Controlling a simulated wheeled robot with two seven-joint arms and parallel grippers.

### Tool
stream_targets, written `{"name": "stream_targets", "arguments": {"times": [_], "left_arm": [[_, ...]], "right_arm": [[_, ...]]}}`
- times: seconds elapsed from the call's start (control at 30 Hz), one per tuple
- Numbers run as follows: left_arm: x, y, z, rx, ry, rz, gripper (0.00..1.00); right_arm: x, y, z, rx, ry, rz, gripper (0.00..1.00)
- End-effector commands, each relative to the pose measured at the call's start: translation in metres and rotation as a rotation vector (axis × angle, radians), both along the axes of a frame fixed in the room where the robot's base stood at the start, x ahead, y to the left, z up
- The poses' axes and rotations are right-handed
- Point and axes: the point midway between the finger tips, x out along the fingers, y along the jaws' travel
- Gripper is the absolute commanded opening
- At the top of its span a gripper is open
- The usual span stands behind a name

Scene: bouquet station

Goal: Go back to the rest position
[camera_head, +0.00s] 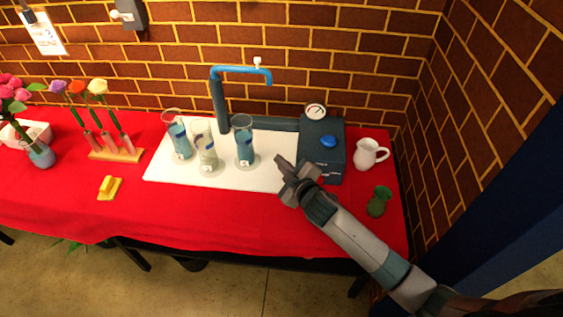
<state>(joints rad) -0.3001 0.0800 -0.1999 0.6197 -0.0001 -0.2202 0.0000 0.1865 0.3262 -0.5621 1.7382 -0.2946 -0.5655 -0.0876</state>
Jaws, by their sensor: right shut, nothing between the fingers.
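My right gripper (285,180) reaches in from the lower right and hangs over the right end of the white mat (263,177), in front of the dark machine. Its fingers are shut and hold nothing. My left gripper does not show in this view. The machine (323,150) has a blue button (328,141) on top, a round gauge (316,112) behind it, and a blue tap (240,70) arching over the mat. Three glass vases stand upright on the mat: one at left (178,137), one in the middle (204,147) and one at right (244,142).
A white jug (368,154) and a green vase (379,201) stand right of the machine. A wooden rack (116,155) with three flowers, a yellow block (109,187) and a vase with pink flowers (41,153) are at left. The red tablecloth (190,215) is clear in front.

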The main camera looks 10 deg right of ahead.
Motion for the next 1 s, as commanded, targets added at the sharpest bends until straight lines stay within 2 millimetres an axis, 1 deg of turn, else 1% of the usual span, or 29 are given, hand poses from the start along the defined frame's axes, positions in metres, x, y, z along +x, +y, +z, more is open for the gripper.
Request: {"name": "stream_targets", "arguments": {"times": [0.4,0.47,0.57,0.67,0.77,0.87,0.9,0.97,1.0], "left_arm": [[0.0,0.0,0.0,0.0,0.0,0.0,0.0],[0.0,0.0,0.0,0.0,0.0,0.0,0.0],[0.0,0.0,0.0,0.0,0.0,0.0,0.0],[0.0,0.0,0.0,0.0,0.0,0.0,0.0],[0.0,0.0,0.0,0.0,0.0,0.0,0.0],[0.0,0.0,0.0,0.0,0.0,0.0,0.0],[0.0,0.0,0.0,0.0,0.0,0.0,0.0],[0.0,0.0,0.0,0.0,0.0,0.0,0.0],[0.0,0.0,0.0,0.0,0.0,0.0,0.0]], "right_arm": [[-0.001,0.0,0.0,0.001,0.001,-0.001,0.0],[-0.003,0.0,-0.002,0.006,0.009,-0.005,0.0],[-0.013,-0.003,-0.007,0.023,0.037,-0.027,0.0],[-0.034,-0.008,-0.018,0.059,0.095,-0.069,0.0],[-0.066,-0.017,-0.032,0.108,0.183,-0.132,0.0],[-0.109,-0.029,-0.048,0.165,0.298,-0.212,0.0],[-0.129,-0.034,-0.055,0.188,0.349,-0.247,0.0],[-0.16,-0.043,-0.064,0.221,0.428,-0.299,0.0],[-0.182,-0.048,-0.069,0.24,0.48,-0.333,0.0]]}}
